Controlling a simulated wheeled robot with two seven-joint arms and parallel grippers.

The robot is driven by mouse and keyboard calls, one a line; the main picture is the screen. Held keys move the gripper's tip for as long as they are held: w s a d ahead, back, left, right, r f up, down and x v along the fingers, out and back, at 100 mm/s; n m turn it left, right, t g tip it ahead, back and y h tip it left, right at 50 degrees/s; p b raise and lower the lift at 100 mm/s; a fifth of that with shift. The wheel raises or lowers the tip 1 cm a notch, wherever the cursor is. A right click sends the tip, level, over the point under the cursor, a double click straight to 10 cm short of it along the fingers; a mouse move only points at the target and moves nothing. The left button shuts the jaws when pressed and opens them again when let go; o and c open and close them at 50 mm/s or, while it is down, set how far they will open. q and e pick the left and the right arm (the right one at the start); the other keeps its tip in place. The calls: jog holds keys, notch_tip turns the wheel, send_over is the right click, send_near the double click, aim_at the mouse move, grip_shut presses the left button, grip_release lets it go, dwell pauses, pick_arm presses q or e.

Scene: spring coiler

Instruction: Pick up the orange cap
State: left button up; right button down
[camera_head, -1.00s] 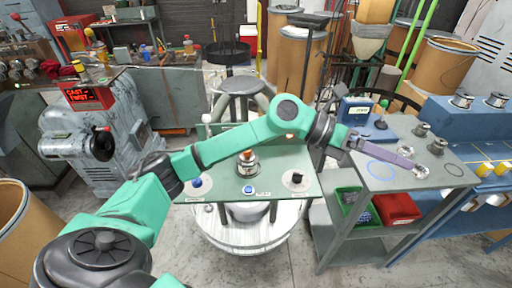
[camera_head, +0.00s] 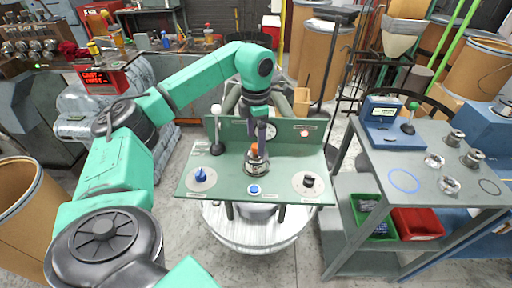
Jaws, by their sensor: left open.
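The green control panel (camera_head: 227,175) stands in the middle of the view. A silver, dark-ringed fixture (camera_head: 256,166) sits at its centre. The orange cap is hardly visible now; it appears to be hidden behind my gripper fingers at the top of this fixture. My left gripper (camera_head: 258,146) points down directly over the fixture, with its purple-grey fingers at the top of it. The jaws are open, and I cannot tell whether they touch the cap. My right gripper is not in view.
The panel also carries a blue knob (camera_head: 200,175), a blue button (camera_head: 254,189), a black knob (camera_head: 308,181) and a white-tipped lever (camera_head: 216,125). To the right, a grey side table (camera_head: 432,192) holds metal spools, with green (camera_head: 381,230) and red (camera_head: 417,223) bins below.

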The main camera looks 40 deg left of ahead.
aim_at(256, 145)
pick_arm(q)
notch_tip(256, 145, down, 3)
jog(key=shift+s+d+r, duration=0.1)
jog(key=shift+s+d, duration=0.05)
jog(key=shift+f, duration=0.25)
grip_shut()
jog(key=shift+r, duration=0.15)
